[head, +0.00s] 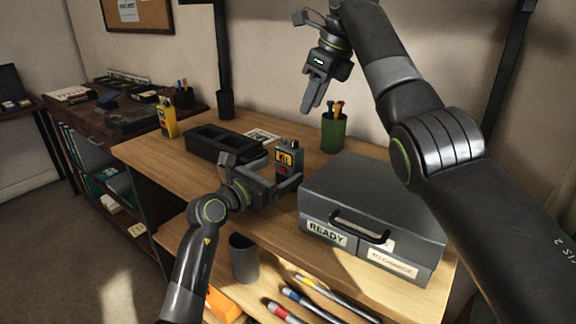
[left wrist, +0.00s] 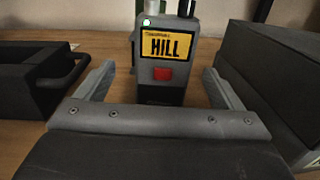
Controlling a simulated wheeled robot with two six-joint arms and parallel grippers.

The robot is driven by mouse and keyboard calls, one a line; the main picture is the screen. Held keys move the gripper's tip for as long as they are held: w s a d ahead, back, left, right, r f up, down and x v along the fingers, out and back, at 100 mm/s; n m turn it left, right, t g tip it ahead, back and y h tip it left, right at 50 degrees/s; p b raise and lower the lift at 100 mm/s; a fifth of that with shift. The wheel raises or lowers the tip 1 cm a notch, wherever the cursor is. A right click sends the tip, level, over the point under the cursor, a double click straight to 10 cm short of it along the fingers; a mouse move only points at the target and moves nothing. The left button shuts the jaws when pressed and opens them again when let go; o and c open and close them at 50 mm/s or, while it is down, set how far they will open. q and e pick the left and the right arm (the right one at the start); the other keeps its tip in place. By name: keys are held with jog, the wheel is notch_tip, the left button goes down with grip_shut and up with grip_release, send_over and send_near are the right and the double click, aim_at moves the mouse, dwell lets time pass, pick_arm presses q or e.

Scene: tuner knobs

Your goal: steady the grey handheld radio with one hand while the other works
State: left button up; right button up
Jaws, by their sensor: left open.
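The grey handheld radio (head: 289,157) stands upright on the wooden desk, left of the grey case. In the left wrist view the radio (left wrist: 166,68) shows a yellow HILL label, a red button and two knobs on top, one dark and one pale, cut off by the frame's edge. My left gripper (head: 284,172) is open at the radio. In the left wrist view its fingers (left wrist: 157,82) lie either side of the radio, with visible gaps. My right gripper (head: 313,98) hangs above the back of the desk, away from the radio, with its fingers downward; their opening is unclear.
A grey case (head: 370,200) marked READY stands close right of the radio. A black tray (head: 215,143) lies to its left, with a yellow handheld device (head: 167,117) farther left. A green pen cup (head: 334,134) stands behind. A lower shelf (head: 270,268) holds a grey cup and markers.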

aim_at(295, 140)
pick_arm(q)
jog(key=shift+x, duration=2.25)
jog(key=c, duration=1.3)
jog(key=shift+o, duration=0.2)
pick_arm(e)
jog(key=a+f, duration=0.1)
jog(key=f, duration=0.2)
jog(key=w+a+f+n, duration=0.1)
jog(key=f, duration=0.2)
jog(key=a+f+n, duration=0.1)
jog(key=f, duration=0.2)
jog(key=shift+w+y, duration=0.3)
jog(key=shift+y, duration=0.1)
jog(key=shift+r, duration=0.1)
grip_shut()
